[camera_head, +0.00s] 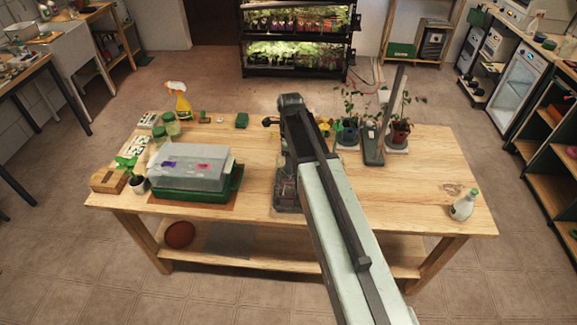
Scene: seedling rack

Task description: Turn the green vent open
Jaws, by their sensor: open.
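Two small coloured patches, one purple-red (174,165) and one pink (203,166), show on the lid. I cannot make out a green vent on it. My arm reaches in from the lower right. My gripper (270,121) seems to be the small dark part at the arm's far end, above the back middle of the bench, right of the propagator and apart from it. Its jaws are open and hold nothing that I can see.
A wooden block (108,181) and a small potted seedling (139,183) stand left of the propagator. Green-lidded jars (170,124) and a yellow spray bottle (179,100) are behind it. Potted plants (400,133) stand back right.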

